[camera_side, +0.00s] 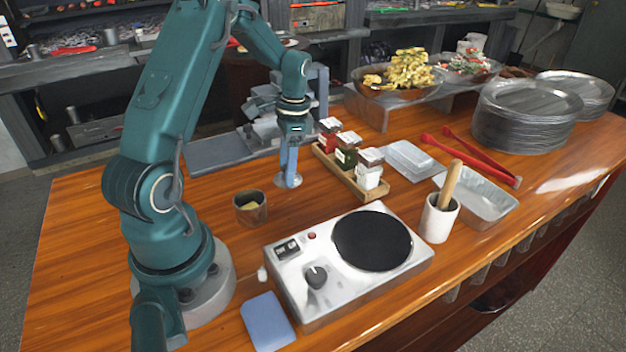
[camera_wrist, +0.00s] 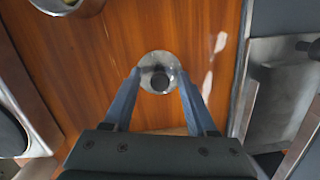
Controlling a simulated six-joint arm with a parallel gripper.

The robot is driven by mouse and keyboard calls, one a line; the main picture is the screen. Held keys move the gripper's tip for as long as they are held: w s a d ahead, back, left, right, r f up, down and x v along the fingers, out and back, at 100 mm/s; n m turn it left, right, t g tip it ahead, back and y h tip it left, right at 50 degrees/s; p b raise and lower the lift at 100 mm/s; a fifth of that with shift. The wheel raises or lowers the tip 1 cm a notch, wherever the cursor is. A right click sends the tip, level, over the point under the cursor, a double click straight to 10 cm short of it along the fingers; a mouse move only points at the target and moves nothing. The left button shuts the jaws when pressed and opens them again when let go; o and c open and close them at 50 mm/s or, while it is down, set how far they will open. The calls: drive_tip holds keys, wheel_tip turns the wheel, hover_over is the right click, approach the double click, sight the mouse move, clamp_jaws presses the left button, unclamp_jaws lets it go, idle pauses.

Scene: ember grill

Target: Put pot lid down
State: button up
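The pot lid (camera_side: 288,182) is a small round shiny metal disc with a dark knob. It appears to lie flat on the wooden counter, and it shows in the wrist view (camera_wrist: 148,64) at the middle. My gripper (camera_side: 289,176) points straight down at it. In the wrist view my gripper (camera_wrist: 160,72) has its blue fingers apart, one at each side of the lid, clear of the knob. Whether the fingertips touch the rim is hard to tell. The small metal pot (camera_side: 249,209) stands uncovered nearby with something yellow inside; its edge shows in the wrist view (camera_wrist: 66,8).
A hotplate (camera_side: 300,313) stands in front, with a blue pad (camera_side: 267,322) beside it. A spice rack (camera_side: 350,172) is close to the right of my gripper. A white cup (camera_side: 438,220), trays, red tongs (camera_side: 480,162) and stacked plates (camera_side: 520,125) lie farther right. The left counter is clear.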

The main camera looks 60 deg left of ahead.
wheel_tip(320, 180, up, 11)
drive_tip(key=w, duration=0.1)
drive_tip(key=s+d+r+t, duration=0.25)
drive_tip(key=d+r, duration=0.35)
drive_tip(key=d, duration=0.5)
drive_tip(key=s+d+f+n+t, duration=0.2)
drive_tip(key=s+d+t, duration=0.2)
drive_tip(key=s+d, duration=0.3)
drive_tip(key=d, duration=0.3)
drive_tip(key=shift+s, duration=0.4)
